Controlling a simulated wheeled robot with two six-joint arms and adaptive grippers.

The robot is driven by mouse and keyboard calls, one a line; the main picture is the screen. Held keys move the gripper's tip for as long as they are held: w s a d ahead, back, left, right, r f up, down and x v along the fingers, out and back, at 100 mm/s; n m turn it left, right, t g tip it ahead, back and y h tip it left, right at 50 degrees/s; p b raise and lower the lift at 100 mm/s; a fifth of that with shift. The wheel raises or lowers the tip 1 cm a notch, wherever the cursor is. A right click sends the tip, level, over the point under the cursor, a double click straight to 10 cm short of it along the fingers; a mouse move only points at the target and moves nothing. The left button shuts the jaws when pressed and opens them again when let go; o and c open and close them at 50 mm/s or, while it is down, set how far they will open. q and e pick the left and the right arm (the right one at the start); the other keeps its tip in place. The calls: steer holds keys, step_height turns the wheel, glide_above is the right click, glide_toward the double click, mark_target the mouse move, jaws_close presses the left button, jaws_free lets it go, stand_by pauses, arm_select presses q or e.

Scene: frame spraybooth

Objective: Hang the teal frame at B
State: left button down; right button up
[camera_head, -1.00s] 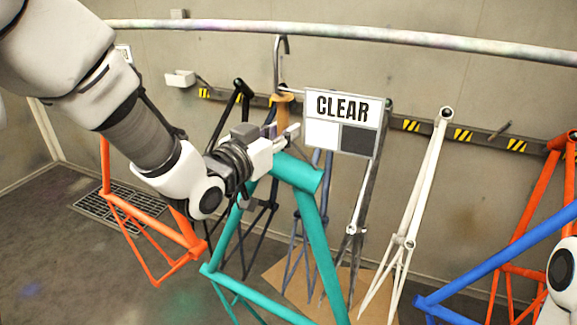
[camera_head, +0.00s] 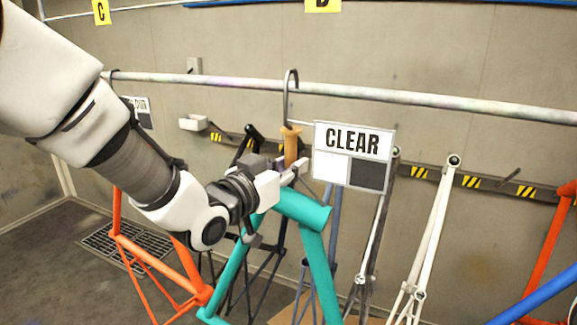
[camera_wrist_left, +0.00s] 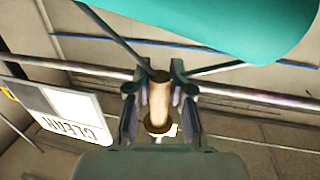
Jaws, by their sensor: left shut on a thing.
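The teal frame (camera_head: 318,250) hangs tilted below a tan grip (camera_head: 291,140) with a grey metal hook (camera_head: 286,100). My left gripper (camera_head: 290,170) is shut on the tan grip, which shows between its fingers in the left wrist view (camera_wrist_left: 159,100). The hook's bend stands slightly above the rail (camera_head: 430,101); I cannot tell whether it is over the rail or in front of it. The yellow B label (camera_head: 322,4) is cut by the top edge, a little right of the hook. Teal tube fills the top of the wrist view (camera_wrist_left: 230,25). My right gripper is out of view.
A CLEAR sign (camera_head: 353,155) stands close right of the gripper. Orange (camera_head: 160,265), white (camera_head: 436,215) and blue (camera_head: 545,295) frames are around. A striped wall strip (camera_head: 450,178) with pegs runs behind.

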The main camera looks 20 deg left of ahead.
arm_select(q)
steer(key=shift+w+r, duration=0.15)
steer(key=shift+w, duration=1.05)
steer(key=w+f+b, duration=0.1)
steer(key=w+f, duration=0.2)
steer(key=w, duration=1)
steer(key=shift+d, duration=0.3)
